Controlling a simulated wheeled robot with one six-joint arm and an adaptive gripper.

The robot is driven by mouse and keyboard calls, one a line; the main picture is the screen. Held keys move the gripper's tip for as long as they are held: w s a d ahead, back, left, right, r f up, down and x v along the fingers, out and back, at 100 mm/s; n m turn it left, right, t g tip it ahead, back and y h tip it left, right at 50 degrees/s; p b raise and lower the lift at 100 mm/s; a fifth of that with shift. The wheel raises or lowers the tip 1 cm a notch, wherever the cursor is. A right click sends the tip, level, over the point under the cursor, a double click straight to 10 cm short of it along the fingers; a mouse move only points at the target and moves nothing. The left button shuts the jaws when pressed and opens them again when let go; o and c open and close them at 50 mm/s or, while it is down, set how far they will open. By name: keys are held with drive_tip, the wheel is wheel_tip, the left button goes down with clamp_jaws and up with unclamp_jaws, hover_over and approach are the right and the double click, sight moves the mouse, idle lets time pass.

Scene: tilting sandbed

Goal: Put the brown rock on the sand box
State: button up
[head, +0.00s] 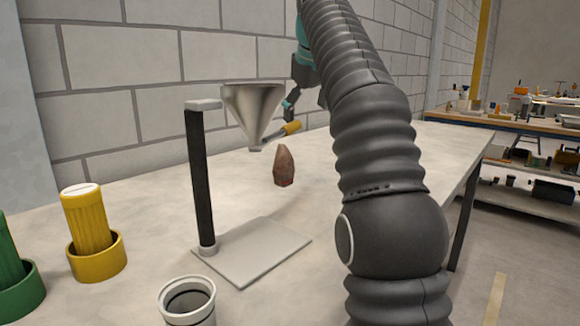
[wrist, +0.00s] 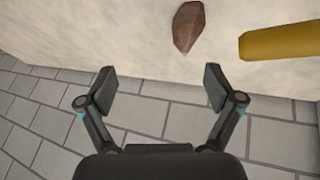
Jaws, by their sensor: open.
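The brown rock (head: 284,167) stands upright on the pale table (head: 350,140), right of the funnel stand. It also shows at the top of the wrist view (wrist: 187,27), beyond my fingertips and a little right of centre. My gripper (wrist: 158,78) is open, with nothing between its fingers. I cannot make out a sand box in either view.
A funnel (head: 252,110) hangs on a black stand with a pale base plate (head: 255,252). A grey cup (head: 188,302) and yellow (head: 97,245) and green (head: 18,285) cylinders stand at the front left.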

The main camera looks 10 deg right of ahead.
sight(287, 153)
drive_tip(key=shift+g+y, duration=0.5)
drive_tip(key=shift+g, duration=0.1)
drive_tip(key=a+x, duration=0.1)
drive_tip(key=x, duration=0.3)
drive_tip(key=a+x, duration=0.1)
drive_tip(key=x, duration=0.3)
drive_tip(key=a+x, duration=0.1)
drive_tip(key=x, duration=0.3)
drive_tip(key=shift+x, duration=2.6)
drive_tip(key=shift+s+a, duration=0.15)
clamp_jaws()
drive_tip(key=shift+r, duration=0.1)
